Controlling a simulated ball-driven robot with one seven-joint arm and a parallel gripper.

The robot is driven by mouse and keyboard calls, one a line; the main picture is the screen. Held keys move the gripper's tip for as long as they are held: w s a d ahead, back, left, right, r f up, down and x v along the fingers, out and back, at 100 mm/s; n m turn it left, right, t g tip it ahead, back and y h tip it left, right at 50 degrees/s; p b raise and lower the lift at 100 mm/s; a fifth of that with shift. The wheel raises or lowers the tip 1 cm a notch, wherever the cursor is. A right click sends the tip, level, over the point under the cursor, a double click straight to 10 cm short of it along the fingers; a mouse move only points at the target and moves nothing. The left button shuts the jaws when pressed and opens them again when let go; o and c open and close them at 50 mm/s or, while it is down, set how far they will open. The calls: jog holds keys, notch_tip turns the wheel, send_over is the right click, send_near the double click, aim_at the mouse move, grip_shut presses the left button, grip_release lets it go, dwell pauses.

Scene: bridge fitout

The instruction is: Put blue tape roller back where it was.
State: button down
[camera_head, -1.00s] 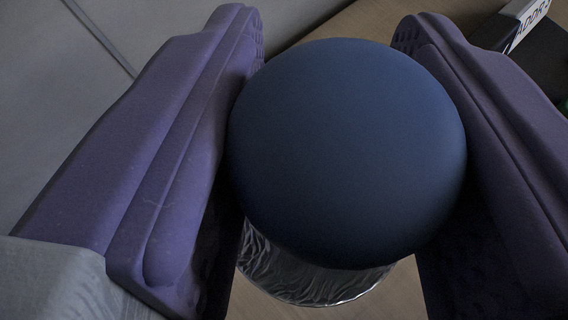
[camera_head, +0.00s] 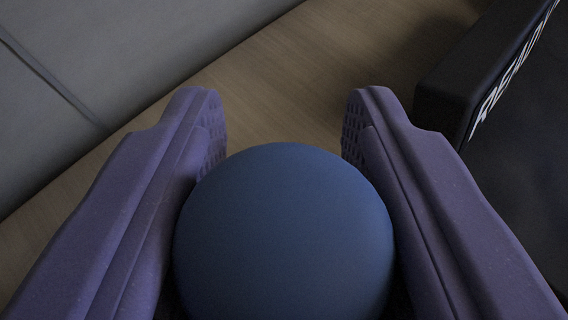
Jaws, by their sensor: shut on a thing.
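The blue tape roller (camera_head: 285,235) shows as a smooth, rounded dark blue shape at the bottom middle, its lower part cut off by the picture's edge. My gripper (camera_head: 284,125) has two purple fingers, one on each side of the roller, and is shut on it. The fingertips reach past the roller over a brown wood-grain surface (camera_head: 300,70). The underside of the roller is hidden, so I cannot tell whether it touches anything below.
A black box-like object (camera_head: 450,95) with white lettering stands close to the right finger. A grey panel (camera_head: 130,50) with a dark seam fills the upper left. The wood surface between them, ahead of the fingertips, is bare.

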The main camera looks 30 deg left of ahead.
jog(key=shift+f, duration=0.15)
jog(key=c, duration=0.7)
grip_release()
jog(key=shift+o, duration=0.2)
jog(key=shift+s+d+r, duration=0.1)
jog(key=shift+r, duration=0.2)
jog(key=p+v, duration=0.2)
jog(key=v, duration=0.5)
jog(key=shift+p, duration=0.4)
